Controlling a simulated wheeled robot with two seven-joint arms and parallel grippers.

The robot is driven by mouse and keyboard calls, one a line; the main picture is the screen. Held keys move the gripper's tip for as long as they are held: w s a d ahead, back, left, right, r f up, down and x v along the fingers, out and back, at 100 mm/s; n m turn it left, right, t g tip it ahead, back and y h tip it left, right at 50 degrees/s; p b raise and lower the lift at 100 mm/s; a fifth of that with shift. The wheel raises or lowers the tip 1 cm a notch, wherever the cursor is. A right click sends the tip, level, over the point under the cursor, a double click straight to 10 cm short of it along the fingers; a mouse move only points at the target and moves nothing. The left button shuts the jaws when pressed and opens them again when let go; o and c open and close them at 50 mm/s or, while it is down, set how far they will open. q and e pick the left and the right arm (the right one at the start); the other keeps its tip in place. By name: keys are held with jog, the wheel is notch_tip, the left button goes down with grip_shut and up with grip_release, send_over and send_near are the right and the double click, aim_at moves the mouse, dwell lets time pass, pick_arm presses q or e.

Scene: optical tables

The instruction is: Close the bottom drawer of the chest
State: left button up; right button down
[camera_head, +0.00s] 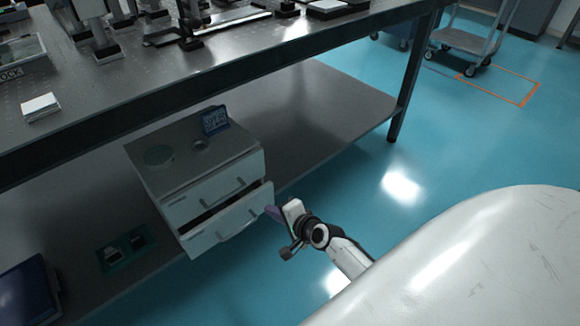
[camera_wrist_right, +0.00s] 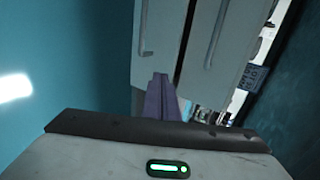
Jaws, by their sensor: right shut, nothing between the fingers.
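A small light-grey chest with a darker top (camera_head: 172,150) stands on the lower shelf under the optical table. It has two drawers with bar handles. The top drawer (camera_head: 215,190) looks shut. The bottom drawer (camera_head: 225,222) is pulled partly out, with a dark gap above its front. In the right wrist view the bottom drawer front (camera_wrist_right: 172,40) also shows. My right gripper (camera_head: 272,211) is shut and empty, its purple fingertips close to the right end of the bottom drawer front; I cannot tell whether they touch. The fingers also show in the wrist view (camera_wrist_right: 162,98). My left gripper is out of view.
A blue sign (camera_head: 215,121) and small round items sit on the chest. A green tray (camera_head: 126,250) lies left of it on the shelf (camera_head: 335,105). The table edge (camera_head: 200,85) overhangs above. Blue floor to the right is open; a cart (camera_head: 465,42) stands far off.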

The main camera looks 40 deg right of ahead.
jog(key=p+v, duration=0.2)
jog(key=v, duration=0.4)
jog(key=shift+w, duration=0.1)
jog(key=c, duration=2.2)
grip_release()
jog(key=shift+s+a+r, duration=0.1)
jog(key=shift+s, duration=0.2)
jog(key=o, duration=0.4)
jog(key=s+a+r+n+y, duration=0.1)
jog(key=s+a+n, duration=0.2)
jog(key=n, duration=0.1)
jog(key=s+a+n+g, duration=0.1)
jog(key=s+a+n, duration=0.3)
jog(key=s+a+r+n+g+y, duration=0.1)
jog(key=s+a+n, duration=0.2)
jog(key=a+n, duration=0.1)
jog(key=shift+s+a+r+y, duration=0.2)
jog(key=shift+s+r+y, duration=0.1)
jog(key=shift+s+r, duration=0.1)
jog(key=shift+c, duration=0.2)
jog(key=s+a+r+n, duration=0.4)
jog(key=s+a+n, duration=0.1)
jog(key=s+n, duration=0.2)
jog(key=shift+a+g, duration=0.3)
jog(key=shift+a, duration=0.05)
